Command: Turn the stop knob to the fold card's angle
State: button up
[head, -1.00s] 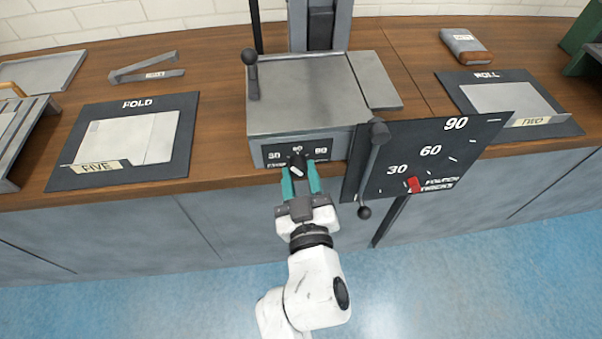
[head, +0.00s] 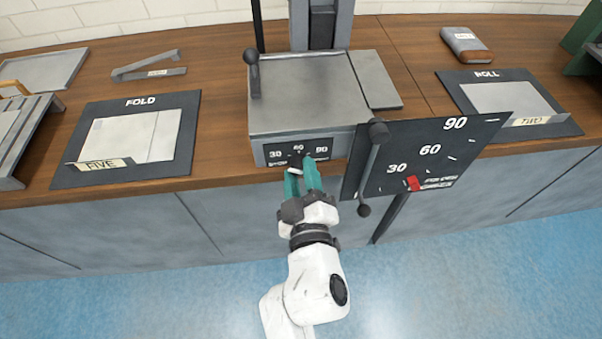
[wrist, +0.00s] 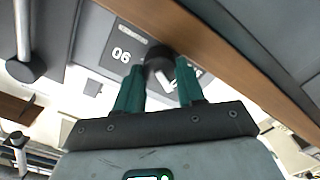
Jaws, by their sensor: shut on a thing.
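The stop knob (wrist: 158,60) is dark and round with a white bar. It sits on the black 30-60-90 plate (head: 275,154) at the front of the grey machine (head: 300,95). My gripper (head: 301,168) is shut on the knob, with its teal fingers on either side of it. The fingers also show around the knob in the wrist view (wrist: 160,74). The fingers partly hide the knob, and I cannot tell which mark it points to. The fold card (head: 130,138) lies on the black FOLD mat (head: 140,103) at left, behind a tag reading FIVE; no angle is readable on it.
A dark lever (head: 372,165) hangs beside my gripper. The ROLL mat (head: 555,128) lies at right. The floor in front is clear.

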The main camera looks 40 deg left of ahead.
jog(key=o, duration=1)
jog(key=shift+o, duration=0.2)
jog(key=shift+s+d, duration=0.1)
jog(key=p+v, duration=0.1)
jog(key=v, duration=0.9)
jog(key=shift+s+d, duration=0.2)
